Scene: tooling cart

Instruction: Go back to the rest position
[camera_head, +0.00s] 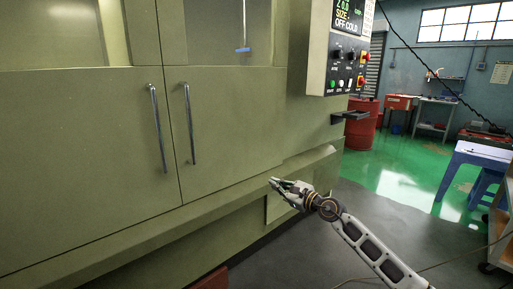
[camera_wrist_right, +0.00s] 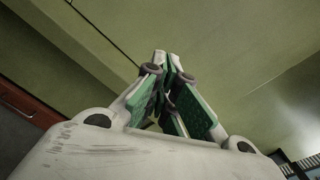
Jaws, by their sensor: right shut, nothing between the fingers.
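My right gripper (camera_head: 274,182) is at the end of my right arm, which comes in from the lower right in the head view. It is in front of the lower ledge of the green machine (camera_head: 80,130), below the door handles. In the right wrist view the gripper (camera_wrist_right: 165,62) has its fingertips together and nothing between them. Whether it touches the machine cannot be told. My left gripper is not in view.
Two upright door handles (camera_head: 158,128) and (camera_head: 188,124) stick out from the machine. A control panel (camera_head: 341,50) hangs at its right. A red drum (camera_head: 362,125) and a blue stand (camera_head: 482,160) stand farther right. Open grey and green floor (camera_head: 400,190) lies between.

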